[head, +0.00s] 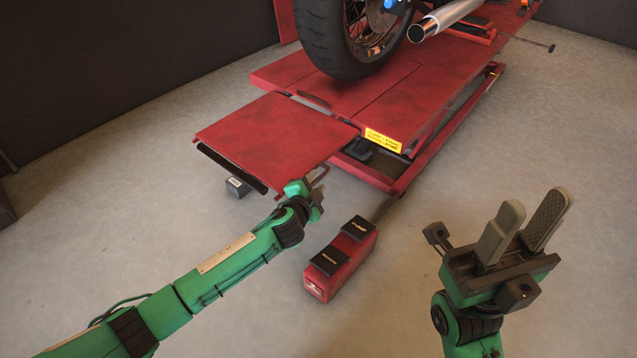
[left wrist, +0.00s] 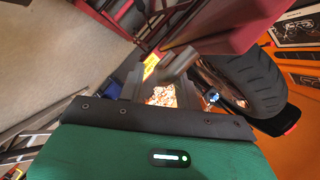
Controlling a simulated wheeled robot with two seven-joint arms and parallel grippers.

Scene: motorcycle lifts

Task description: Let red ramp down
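The red ramp (head: 275,138) is a flat panel at the near end of the red lift platform (head: 420,85). It stands out roughly level with the platform, its dark outer edge above the floor. My left gripper (head: 318,182) is at the ramp's near right corner, close to its edge. Its fingers are partly hidden and small, so I cannot tell contact or closure. The left wrist view mostly shows its green body (left wrist: 150,150) and a red panel (left wrist: 220,25). My right gripper (head: 535,208) is open and empty, over the floor at the right, away from the ramp.
A motorcycle's rear wheel (head: 340,35) stands on the platform behind the ramp. A red foot-pedal box (head: 342,262) with black pedals sits on the floor right of my left arm. A small dark grey block (head: 238,187) lies by the ramp's outer edge. Floor at the right is clear.

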